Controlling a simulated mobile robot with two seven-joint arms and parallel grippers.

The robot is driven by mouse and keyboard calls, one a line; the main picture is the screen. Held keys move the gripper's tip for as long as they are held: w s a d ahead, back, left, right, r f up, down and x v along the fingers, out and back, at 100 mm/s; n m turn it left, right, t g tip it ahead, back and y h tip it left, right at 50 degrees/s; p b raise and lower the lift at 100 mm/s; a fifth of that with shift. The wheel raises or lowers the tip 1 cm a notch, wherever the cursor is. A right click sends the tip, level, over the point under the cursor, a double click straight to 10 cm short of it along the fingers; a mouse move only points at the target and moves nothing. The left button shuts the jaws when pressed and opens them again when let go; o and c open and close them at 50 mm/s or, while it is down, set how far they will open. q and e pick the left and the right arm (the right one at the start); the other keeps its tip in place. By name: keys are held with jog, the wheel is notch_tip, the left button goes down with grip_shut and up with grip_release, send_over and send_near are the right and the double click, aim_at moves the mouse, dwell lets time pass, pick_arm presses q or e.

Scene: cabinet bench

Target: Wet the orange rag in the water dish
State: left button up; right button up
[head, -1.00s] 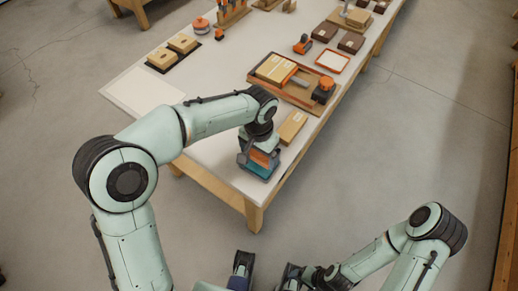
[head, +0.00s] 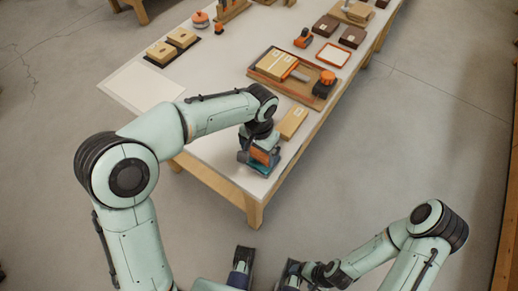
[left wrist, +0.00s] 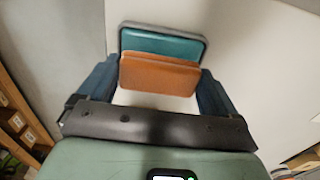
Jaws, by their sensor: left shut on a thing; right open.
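The orange rag (left wrist: 158,78) is held between the blue fingers of my left gripper (left wrist: 157,88) in the left wrist view. It also shows as an orange patch in the head view (head: 264,156), under my left wrist. The water dish (left wrist: 160,46), teal inside with a grey rim, lies just beyond the rag in the wrist view, its near part hidden by it. In the head view my left gripper (head: 257,160) covers most of the dish. I cannot tell whether the rag touches the water. My right gripper (head: 264,270) is low in the head view, open and empty, away from the table.
The white table (head: 215,150) has bare room left of my left gripper. A cardboard box (head: 292,122) lies close behind it to the right. A wooden tray (head: 318,100) with boxes and an orange-topped item stands farther back. The table's front edge is near the gripper.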

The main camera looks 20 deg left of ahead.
pick_arm(q)
jog(key=shift+f+b, duration=0.3)
jog(key=shift+f, duration=0.25)
dwell(0.4)
jog(key=shift+f, duration=0.1)
dwell(0.9)
notch_tip(320, 180, up, 7)
jog(key=p, duration=0.6)
